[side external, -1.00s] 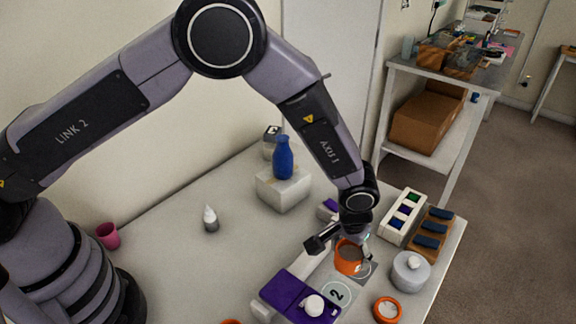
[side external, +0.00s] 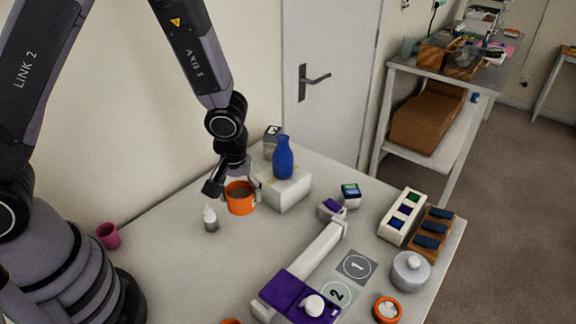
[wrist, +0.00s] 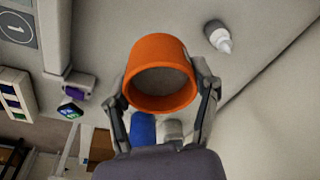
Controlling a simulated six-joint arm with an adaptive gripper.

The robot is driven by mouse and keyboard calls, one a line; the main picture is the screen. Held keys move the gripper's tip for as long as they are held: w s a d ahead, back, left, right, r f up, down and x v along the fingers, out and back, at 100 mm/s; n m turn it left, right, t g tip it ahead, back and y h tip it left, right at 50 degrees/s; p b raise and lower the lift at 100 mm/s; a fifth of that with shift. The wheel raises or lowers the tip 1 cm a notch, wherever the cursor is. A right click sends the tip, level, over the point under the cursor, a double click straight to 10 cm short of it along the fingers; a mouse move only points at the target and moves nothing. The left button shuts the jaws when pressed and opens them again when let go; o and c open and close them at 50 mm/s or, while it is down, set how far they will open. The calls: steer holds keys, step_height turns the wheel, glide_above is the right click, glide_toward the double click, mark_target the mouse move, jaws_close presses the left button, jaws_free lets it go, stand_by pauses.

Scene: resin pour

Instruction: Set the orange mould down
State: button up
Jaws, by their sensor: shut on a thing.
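The orange mould (side external: 240,198) is an open orange cup with a grey inside. My gripper (side external: 236,178) is shut on it, and it hangs upright or nearly so left of the white block. In the wrist view the orange mould (wrist: 160,72) sits between the two fingers of my gripper (wrist: 163,90), one finger on each side. I cannot tell how far its base is above the table (side external: 165,240).
A white block (side external: 284,190) with a blue bottle (side external: 283,158) stands just right of the mould. A small white-tipped bottle (side external: 210,219) stands to its left. A purple and white device (side external: 300,290) and mats marked 1 (side external: 357,266) and 2 (side external: 338,293) lie front right.

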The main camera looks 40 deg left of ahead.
steer(key=s+a+n+g, duration=0.1)
steer(key=s+a+n, duration=0.1)
steer(key=a+n, duration=0.4)
steer(key=s+a+n, duration=0.3)
steer(key=a+n, duration=0.1)
steer(key=a, duration=0.5)
steer(key=shift+y, duration=0.4)
steer(key=w+a+f, duration=0.1)
steer(key=w+f, duration=0.2)
steer(key=w, duration=0.1)
steer(key=w+a+f, duration=0.1)
steer(key=w+f, duration=0.1)
steer(key=w, duration=0.2)
steer(key=w+a+f, duration=0.1)
steer(key=w+f, duration=0.2)
steer(key=w, duration=0.1)
steer(key=shift+w+a+f, duration=0.15)
steer(key=shift+w+f, duration=0.05)
steer(key=shift+f, duration=0.1)
steer(key=shift+w+a+f, duration=0.1)
steer(key=shift+w+f, duration=0.35)
steer(key=shift+f, duration=1.65)
steer(key=o, duration=1.2)
steer(key=shift+f, duration=0.1)
